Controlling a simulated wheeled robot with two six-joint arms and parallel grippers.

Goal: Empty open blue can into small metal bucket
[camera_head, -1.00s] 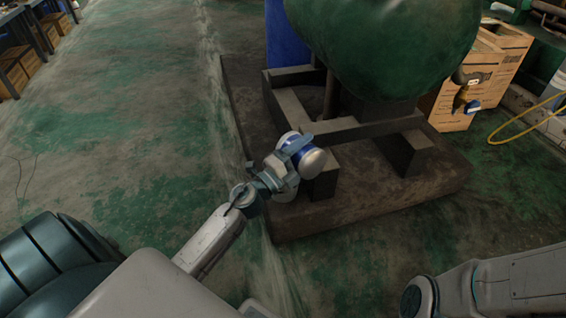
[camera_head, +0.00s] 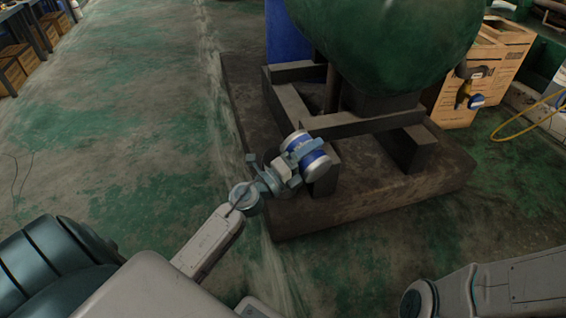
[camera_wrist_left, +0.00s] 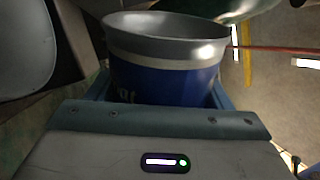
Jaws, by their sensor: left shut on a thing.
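A blue can (camera_head: 315,160) with silver ends is in my left gripper (camera_head: 301,155), which is shut around its side. It is held tilted beside the dark frame, over the edge of the concrete slab. In the left wrist view the blue can (camera_wrist_left: 165,80) shows its wide grey rim; the inside is not clear to see. The fingers lie along both sides of it. I cannot make out a small metal bucket in either view. My right gripper is out of view; only part of that arm shows at the lower right.
A dark metal frame (camera_head: 408,150) under a big green tank (camera_head: 390,40) stands on a raised slab (camera_head: 300,222). A blue barrel (camera_head: 288,35) is behind it. Cardboard boxes (camera_head: 485,60) and a yellow hose (camera_head: 515,132) are at the right. The floor at left is clear.

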